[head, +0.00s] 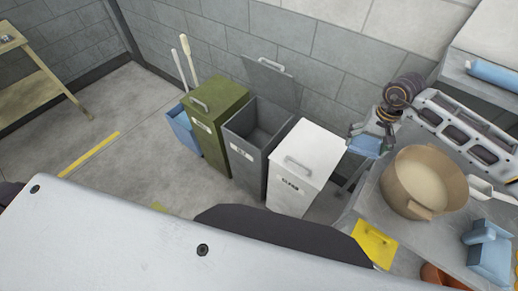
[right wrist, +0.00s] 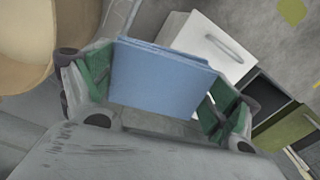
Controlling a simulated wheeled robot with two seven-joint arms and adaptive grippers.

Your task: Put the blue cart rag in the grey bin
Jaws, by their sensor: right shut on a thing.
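The blue cart rag (head: 364,147) is a folded, flat light-blue cloth. It also shows large in the right wrist view (right wrist: 162,80). My right gripper (head: 376,135) is shut on it, with the green finger pads on either side of the cloth in the wrist view (right wrist: 160,92). The rag is held in the air near the right side of the white bin and the cart. The grey bin (head: 243,158) stands between the green and white bins, its lid (head: 272,84) raised against the wall and its inside open. My left gripper is not in view.
The white bin (head: 299,178), lid closed, stands between the rag and the grey bin. The green bin (head: 209,126) is closed. A cart at right holds a brown pot (head: 410,193) and a blue container (head: 490,258). The floor at left is largely clear.

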